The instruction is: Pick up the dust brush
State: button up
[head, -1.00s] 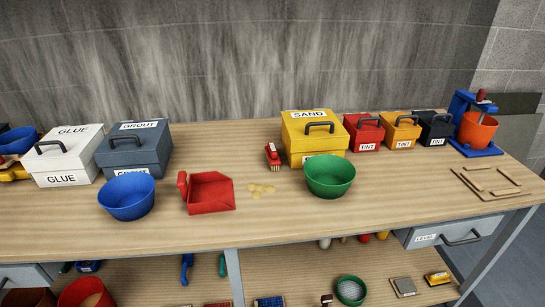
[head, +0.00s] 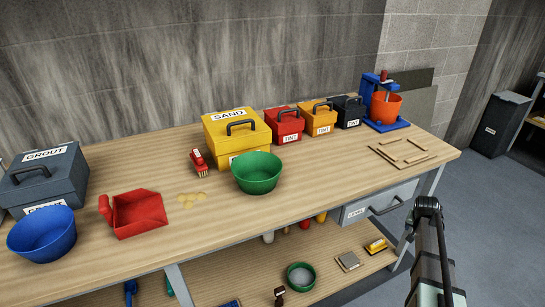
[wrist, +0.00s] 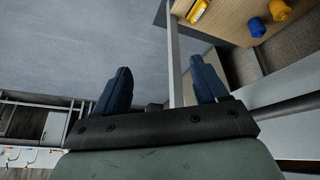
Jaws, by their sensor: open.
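The dust brush (head: 199,162) is small and red with pale bristles. It lies on the bench top just left of the yellow sand box, beyond a small pale pile (head: 191,200). In the wrist view, my gripper (wrist: 160,85) shows two dark blue fingers spread apart with nothing between them. It points toward the floor and the bench's lower shelf, well away from the brush. The brush does not show in the wrist view. My arm shows at the lower right of the head view, in front of the bench, and the fingers cannot be made out there.
The yellow sand box (head: 236,130) and green bowl (head: 257,173) stand close to the brush on the right. A red dustpan (head: 137,214) and blue bowl (head: 42,234) stand to the left. A wooden frame (head: 402,152) lies at the right end. The bench front is mostly clear.

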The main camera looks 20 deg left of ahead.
jog(key=w+r+t, duration=0.2)
jog(key=w+r, duration=0.4)
jog(key=r, duration=0.6)
jog(key=w+r+t, duration=0.2)
jog(key=w+r, duration=0.5)
jog(key=r, duration=0.4)
jog(key=w+a+r+n+t+y, duration=0.1)
jog(key=w+a+r+n, duration=0.1)
jog(key=a+r, duration=1.1)
jog(key=w+a+r+n+t+y, duration=0.1)
jog(key=w+a+r+n+t, duration=0.15)
jog(key=a+r, duration=1.05)
jog(key=n+g+y, duration=0.4)
jog(key=n+g, duration=0.4)
jog(key=g, duration=0.1)
send_over(197, 153)
jog(key=s+d, duration=0.3)
jog(key=d, duration=0.1)
notch_tip(197, 153, down, 14)
jog(key=shift+g, duration=0.25)
jog(key=x, duration=0.8)
jog(key=shift+f, duration=0.35)
jog(key=shift+w+x, duration=0.2)
jog(key=shift+x, duration=2.45)
jog(key=shift+a+r, duration=0.1)
jog(key=shift+a, duration=0.05)
